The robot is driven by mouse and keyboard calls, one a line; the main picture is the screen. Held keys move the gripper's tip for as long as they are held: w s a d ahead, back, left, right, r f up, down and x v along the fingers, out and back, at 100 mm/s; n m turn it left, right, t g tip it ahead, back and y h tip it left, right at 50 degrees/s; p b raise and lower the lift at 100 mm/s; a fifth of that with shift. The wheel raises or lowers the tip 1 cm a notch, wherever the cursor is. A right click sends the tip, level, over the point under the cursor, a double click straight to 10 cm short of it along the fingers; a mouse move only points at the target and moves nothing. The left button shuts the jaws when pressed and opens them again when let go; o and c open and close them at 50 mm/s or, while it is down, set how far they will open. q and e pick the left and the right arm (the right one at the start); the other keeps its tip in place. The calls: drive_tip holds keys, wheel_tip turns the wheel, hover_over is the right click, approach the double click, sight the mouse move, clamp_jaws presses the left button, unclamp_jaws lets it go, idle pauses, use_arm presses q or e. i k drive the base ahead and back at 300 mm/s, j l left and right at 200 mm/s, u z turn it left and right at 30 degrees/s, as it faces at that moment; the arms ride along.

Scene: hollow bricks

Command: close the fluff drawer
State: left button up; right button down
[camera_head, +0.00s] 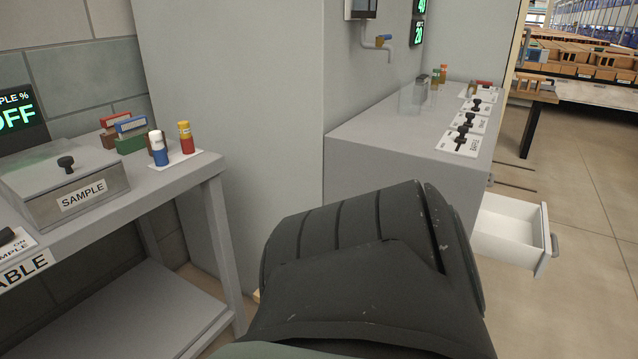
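A white drawer (500,238) stands pulled out of the grey cabinet (375,148) at the right. Its inside looks empty, and its grey handle (547,257) is at the right end of the drawer. I can see no label on it, so I cannot tell from the picture that it is the fluff drawer. A large dark part of my own body fills the lower middle and hides the lower cabinet front and the near side of the drawer. Neither of my grippers is in view.
Levers on white plates (465,140) line the cabinet top. Thin rods (515,187) stick out above the drawer. A grey table with a SAMPLE box (75,190) and colored bottles stands at left. The tiled floor (585,200) right of the drawer is clear.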

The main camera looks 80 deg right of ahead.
sight(516, 233)
drive_tip(key=k+l+z, duration=0.1)
drive_tip(key=z, duration=1.65)
drive_tip(key=l+z, duration=0.65)
drive_tip(key=z, duration=0.15)
drive_tip(key=l+z, duration=0.4)
drive_tip(key=i+l+z, duration=0.1)
drive_tip(key=l, duration=0.55)
drive_tip(key=i+l+z, duration=0.15)
drive_tip(key=l, duration=0.15)
